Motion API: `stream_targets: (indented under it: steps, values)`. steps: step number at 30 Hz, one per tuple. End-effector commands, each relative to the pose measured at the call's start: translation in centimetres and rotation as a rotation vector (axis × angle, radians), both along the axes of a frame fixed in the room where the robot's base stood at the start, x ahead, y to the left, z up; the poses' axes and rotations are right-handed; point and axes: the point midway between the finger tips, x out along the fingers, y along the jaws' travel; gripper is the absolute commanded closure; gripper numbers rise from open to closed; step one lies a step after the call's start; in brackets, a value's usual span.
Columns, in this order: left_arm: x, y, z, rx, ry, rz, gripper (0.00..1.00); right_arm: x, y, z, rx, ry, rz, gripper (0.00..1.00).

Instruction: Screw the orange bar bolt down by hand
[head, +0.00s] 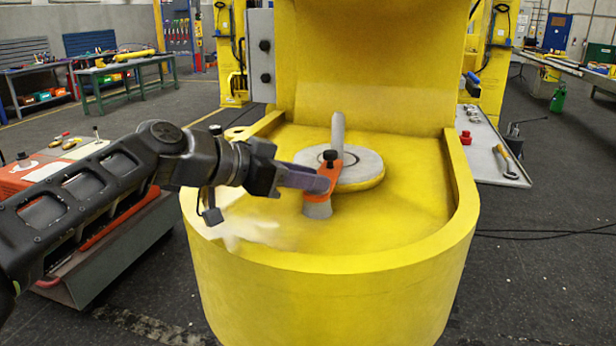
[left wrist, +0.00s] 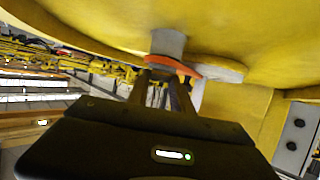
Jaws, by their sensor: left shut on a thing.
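The orange bar (head: 332,174) lies from the pale round disc (head: 368,170) to a short grey post (head: 317,210) in the yellow basin. A black knob (head: 330,155) stands on its far end. My left gripper (head: 324,184) comes in from the left, with its fingertips at the bar's near end above the post. It is shut on the bar bolt there, which the fingers mostly hide. In the left wrist view the two fingers (left wrist: 162,82) reach up to the orange bar (left wrist: 176,66), with the grey post (left wrist: 168,43) behind it. My right gripper is not in view.
The yellow basin's raised rim (head: 350,263) curves around the near side. A grey upright rod (head: 338,130) stands behind the bar. A tall yellow wall (head: 372,60) closes the back. A green workbench (head: 125,66) stands at far left, and a grey tray with tools (head: 485,150) at right.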

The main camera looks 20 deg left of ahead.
Motion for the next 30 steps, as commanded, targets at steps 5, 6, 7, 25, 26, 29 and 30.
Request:
stream_targets:
  steps: [5,6,7,25,26,29,30]
  values:
    - [0.0,0.0,-0.1,0.0,0.001,-0.001,0.95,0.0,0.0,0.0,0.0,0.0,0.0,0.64]
    - [0.0,0.0,-0.1,0.0,0.001,-0.001,0.98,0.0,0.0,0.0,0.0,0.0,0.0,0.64]
    - [0.0,0.0,-0.1,0.001,0.002,-0.001,1.0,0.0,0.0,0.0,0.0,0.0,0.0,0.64]
    - [0.6,0.4,-0.4,0.002,0.008,-0.203,1.0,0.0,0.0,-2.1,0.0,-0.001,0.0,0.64]
    - [0.6,0.4,-0.3,0.002,0.007,-0.223,1.0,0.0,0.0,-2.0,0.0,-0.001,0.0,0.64]
    - [0.6,0.4,-0.2,0.002,0.003,-0.268,1.0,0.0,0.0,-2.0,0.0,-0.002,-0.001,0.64]
    - [0.5,0.4,-0.1,0.001,0.002,-0.277,1.0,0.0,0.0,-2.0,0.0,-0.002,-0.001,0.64]
